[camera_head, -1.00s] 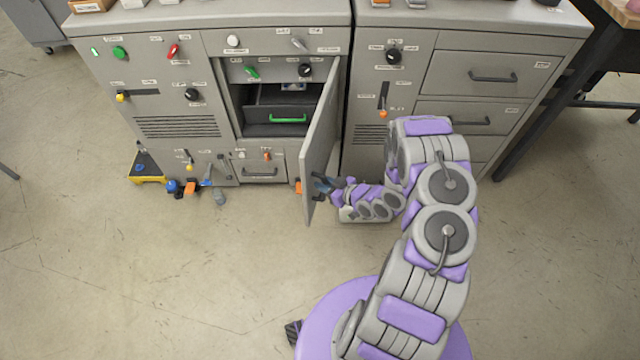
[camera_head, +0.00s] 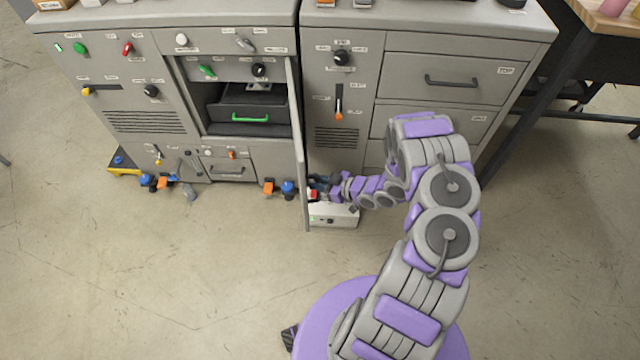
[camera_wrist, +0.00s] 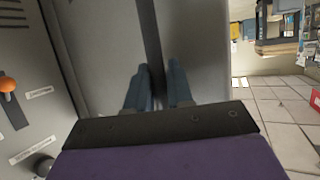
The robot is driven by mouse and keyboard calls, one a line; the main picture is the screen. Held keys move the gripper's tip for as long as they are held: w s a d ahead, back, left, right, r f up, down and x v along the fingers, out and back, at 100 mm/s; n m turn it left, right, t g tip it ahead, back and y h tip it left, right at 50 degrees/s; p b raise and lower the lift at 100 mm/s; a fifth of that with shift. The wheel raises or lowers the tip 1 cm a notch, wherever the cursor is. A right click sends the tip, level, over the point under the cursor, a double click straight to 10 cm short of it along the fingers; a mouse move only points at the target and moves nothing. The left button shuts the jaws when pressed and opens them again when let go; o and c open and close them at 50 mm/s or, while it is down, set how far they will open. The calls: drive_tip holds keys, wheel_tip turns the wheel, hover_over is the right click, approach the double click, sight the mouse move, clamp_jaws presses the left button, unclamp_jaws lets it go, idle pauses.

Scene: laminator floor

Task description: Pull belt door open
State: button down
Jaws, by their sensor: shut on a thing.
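The belt door (camera_head: 300,150) is a grey panel on the left cabinet, swung out and seen nearly edge-on in the head view. It stands open, and the compartment behind it shows a dark drawer with a green handle (camera_head: 236,118). My gripper (camera_head: 318,186) is at the outer face of the door, low down near its free edge. In the wrist view the door's grey face (camera_wrist: 200,50) carries a dark vertical bar, the handle (camera_wrist: 150,45). My two blue-grey fingers (camera_wrist: 157,88) are shut around this bar. The fingertips are small and partly hidden in the head view.
A right cabinet with drawers (camera_head: 445,80) stands beside the door, with an orange-tipped lever (camera_head: 338,112) on its front. Small coloured items, including an orange one (camera_head: 268,187), lie on the floor by the left cabinet.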

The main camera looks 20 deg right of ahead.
drive_tip(key=shift+w+d+r, duration=0.2)
drive_tip(key=shift+w+d, duration=0.05)
drive_tip(key=shift+d, duration=0.2)
drive_tip(key=c, duration=1.1)
unclamp_jaws()
drive_tip(key=shift+f, duration=0.15)
drive_tip(key=shift+s+a, duration=0.1)
drive_tip(key=p+v, duration=0.2)
drive_tip(key=v, duration=1.5)
drive_tip(key=shift+p, duration=0.35)
drive_tip(key=shift+s+f, duration=0.1)
drive_tip(key=shift+f, duration=0.05)
